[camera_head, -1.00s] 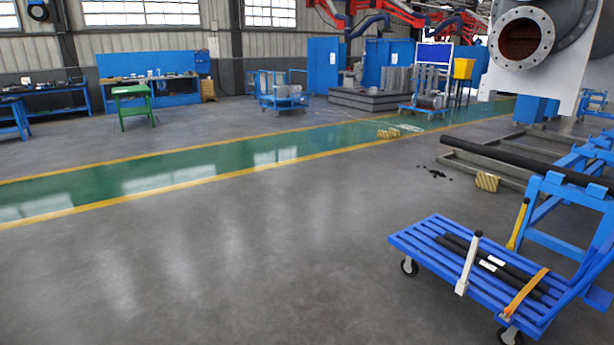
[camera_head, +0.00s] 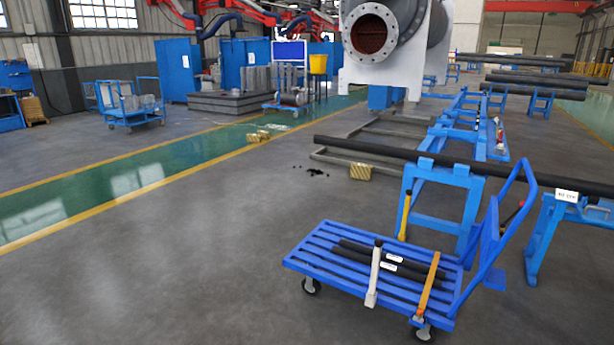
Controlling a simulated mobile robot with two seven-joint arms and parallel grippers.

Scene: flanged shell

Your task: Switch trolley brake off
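A blue slatted trolley (camera_head: 318,262) stands on the grey floor in the lower right of the head view. Its blue push handle (camera_head: 515,225) rises at the right end. A white lever with a black knob, which looks like the brake lever (camera_head: 375,275), stands nearly upright at the trolley's near side. Two black bars with white labels (camera_head: 385,255) lie on the deck, and an orange strap (camera_head: 429,285) crosses them. Two dark caster wheels show under the near edge. Neither of my grippers is in view.
Blue trestles (camera_head: 440,190) carrying a long black pipe (camera_head: 400,156) stand just behind the trolley. A yellow-handled tool (camera_head: 404,215) leans by one trestle. A yellow block (camera_head: 361,172) and dark scraps (camera_head: 316,172) lie on the floor. The floor left of the trolley is clear.

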